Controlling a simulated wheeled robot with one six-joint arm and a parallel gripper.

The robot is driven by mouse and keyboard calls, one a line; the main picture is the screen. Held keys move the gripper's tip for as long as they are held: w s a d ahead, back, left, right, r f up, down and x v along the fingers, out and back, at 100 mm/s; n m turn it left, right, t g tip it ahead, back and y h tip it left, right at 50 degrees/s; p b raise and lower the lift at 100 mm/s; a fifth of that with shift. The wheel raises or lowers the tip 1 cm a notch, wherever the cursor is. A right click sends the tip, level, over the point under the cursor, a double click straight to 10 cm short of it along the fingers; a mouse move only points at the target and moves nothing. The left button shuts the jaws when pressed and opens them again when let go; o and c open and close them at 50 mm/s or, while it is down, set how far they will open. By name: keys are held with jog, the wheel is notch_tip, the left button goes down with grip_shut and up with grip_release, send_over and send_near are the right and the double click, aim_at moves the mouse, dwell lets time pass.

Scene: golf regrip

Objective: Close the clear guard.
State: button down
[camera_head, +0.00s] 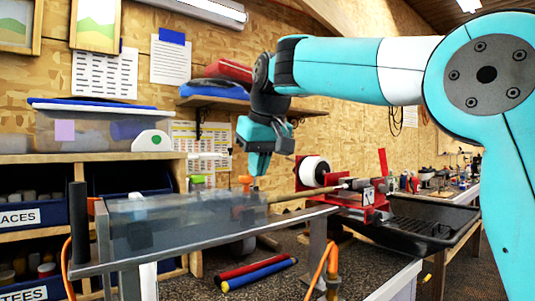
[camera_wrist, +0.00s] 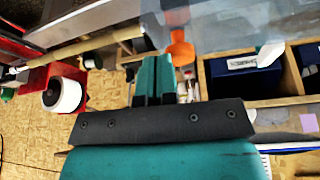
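The clear guard (camera_head: 180,222) is a see-through, smoky panel at the left of the metal bench in the head view. I cannot tell its exact angle. An orange knob or handle (camera_head: 246,181) stands at its right end. My gripper (camera_head: 257,172) points down just right of the orange handle, above the guard's right end. In the wrist view the teal fingers (camera_wrist: 154,62) are together with only a thin dark slit between them and nothing visible held. The orange handle (camera_wrist: 181,47) is just right of the fingertips there, and part of the clear guard (camera_wrist: 222,28) shows beyond.
A golf shaft (camera_head: 305,193) runs from the guard area to a red vise (camera_head: 366,197) on the right. A white roll (camera_head: 314,170) stands by the vise. A black tray (camera_head: 420,222) lies to the right. A plastic bin (camera_head: 95,125) sits on the left shelving.

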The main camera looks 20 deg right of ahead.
jog(key=shift+s+d+r+p, duration=0.95)
jog(key=shift+d+r+p, duration=2.25)
jog(key=shift+d+r, duration=1.25)
jog(key=s+a+f+n+g+y, duration=0.2)
jog(key=s+a+f+n, duration=0.2)
jog(key=s+a+f, duration=0.9)
jog(key=s+a+f+n+g+y, duration=0.1)
jog(key=s+a+f+g, duration=0.1)
jog(key=s+f, duration=1.1)
jog(key=shift+s+a+n+g+y, duration=0.3)
jog(key=shift+s+a+y, duration=0.1)
